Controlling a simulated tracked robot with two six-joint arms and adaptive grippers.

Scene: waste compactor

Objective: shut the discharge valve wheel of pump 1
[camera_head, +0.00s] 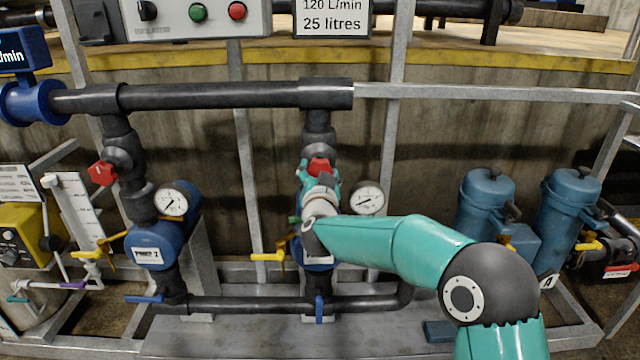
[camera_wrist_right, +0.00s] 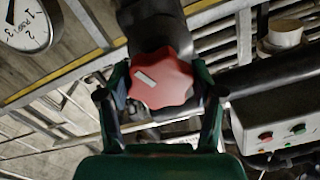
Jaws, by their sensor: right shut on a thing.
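A red valve wheel (camera_head: 319,167) sits on the black riser pipe above the right-hand pump in the head view. My right gripper (camera_head: 319,177) reaches it from below and is shut around its rim. In the right wrist view the red lobed wheel (camera_wrist_right: 161,79), with a pale mark on its face, lies between the two fingers of the right gripper (camera_wrist_right: 163,95). My right arm and wrist hide most of the pump body behind them. A second red wheel (camera_head: 103,173) is on the left riser above the pump labelled as pump 2. My left gripper is not in view.
A pressure gauge (camera_head: 367,198) stands just right of the gripped wheel. A yellow lever (camera_head: 267,257) is below left of my wrist. A black header pipe (camera_head: 210,97) runs above. Blue filter housings (camera_head: 487,205) stand at right.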

